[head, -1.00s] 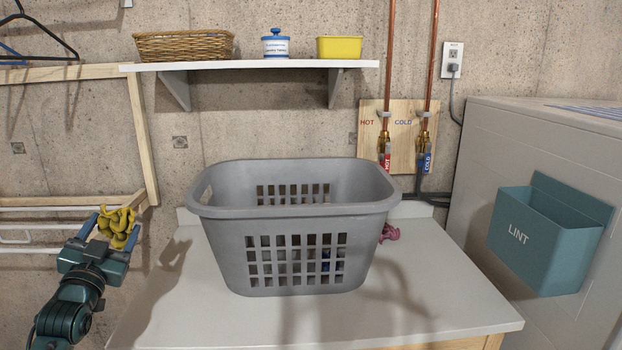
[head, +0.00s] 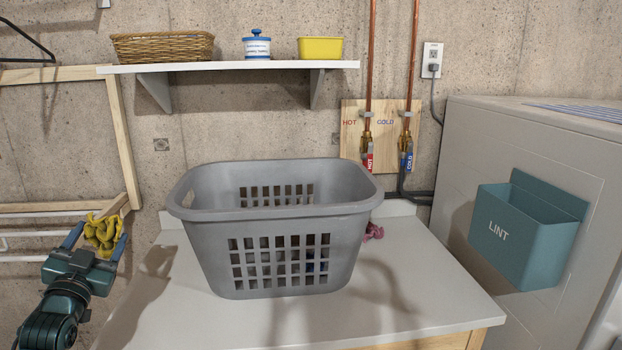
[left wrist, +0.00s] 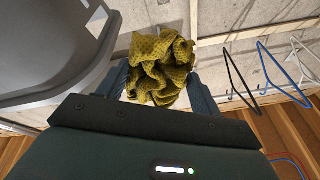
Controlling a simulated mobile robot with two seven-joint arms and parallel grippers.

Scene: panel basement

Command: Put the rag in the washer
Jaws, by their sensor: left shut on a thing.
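A crumpled yellow rag (head: 103,233) is held between the fingers of my left gripper (head: 98,240) at the left of the head view. The gripper is shut on it, and the rag is in the air left of the counter. The left wrist view shows the rag (left wrist: 160,68) bunched between the two fingers. My right gripper is not in view. No washer opening shows in these views. A grey-white appliance (head: 540,150) stands at the right; I cannot tell whether it is the washer.
A grey laundry basket (head: 290,222) stands on the white counter (head: 420,290), with a pinkish cloth (head: 373,231) behind its right side. A teal lint bin (head: 525,232) is fixed to the appliance. A shelf (head: 230,66) hangs above. A wooden drying rack (head: 125,150) is behind the gripper.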

